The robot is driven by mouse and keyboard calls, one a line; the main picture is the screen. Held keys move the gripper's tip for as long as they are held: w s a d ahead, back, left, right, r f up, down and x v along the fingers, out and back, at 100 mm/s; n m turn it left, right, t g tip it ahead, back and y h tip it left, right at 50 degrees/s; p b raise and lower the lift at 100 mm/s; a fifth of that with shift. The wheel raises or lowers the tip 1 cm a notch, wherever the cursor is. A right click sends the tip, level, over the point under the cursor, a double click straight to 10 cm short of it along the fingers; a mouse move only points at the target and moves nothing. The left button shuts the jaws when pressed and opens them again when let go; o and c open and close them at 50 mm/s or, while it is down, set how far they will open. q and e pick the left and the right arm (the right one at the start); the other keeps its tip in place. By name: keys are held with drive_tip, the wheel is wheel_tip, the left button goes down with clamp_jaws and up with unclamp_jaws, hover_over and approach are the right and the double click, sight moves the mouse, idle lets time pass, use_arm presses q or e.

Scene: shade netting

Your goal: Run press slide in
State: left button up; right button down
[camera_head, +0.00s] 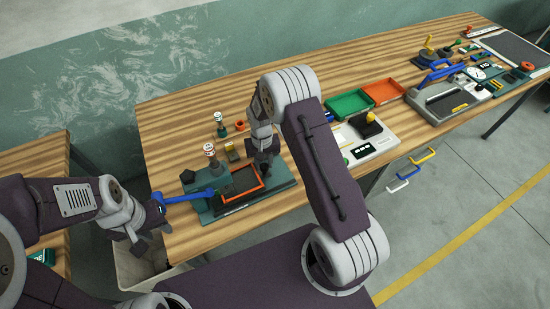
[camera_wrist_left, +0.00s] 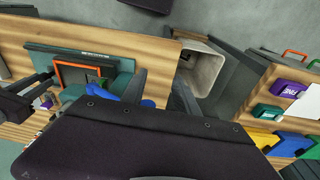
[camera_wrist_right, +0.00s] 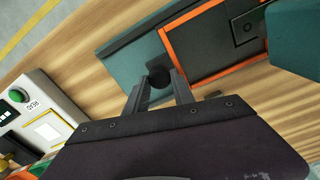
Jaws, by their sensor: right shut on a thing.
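The press (camera_head: 235,208) is a dark teal base on the table's left part, with an orange-framed slide (camera_head: 258,190); the frame also shows in the left wrist view (camera_wrist_left: 62,85). A blue lever (camera_head: 190,195) sticks out from it to the left. Contact cannot be told.
Small stamps (camera_head: 220,124) stand behind the press. To the right are a white panel (camera_head: 362,143), a green tray (camera_head: 350,103), a red tray (camera_head: 384,91) and a grey device (camera_head: 449,99). A pale bin (camera_head: 135,272) is below the table's near left edge.

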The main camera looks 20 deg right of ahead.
drive_tip(key=c, duration=1.1)
unclamp_jaws()
drive_tip(key=shift+a, duration=0.2)
use_arm(q)
drive_tip(key=shift+a, duration=0.1)
use_arm(e)
drive_tip(key=shift+o, duration=0.2)
drive_tip(key=shift+a, duration=0.15)
drive_tip(key=shift+r, duration=0.25)
use_arm(q)
drive_tip(key=shift+f+b, duration=0.85)
drive_tip(key=shift+b, duration=0.05)
use_arm(e)
wheel_tip(320, 180, up, 9)
drive_tip(key=shift+f, duration=0.15)
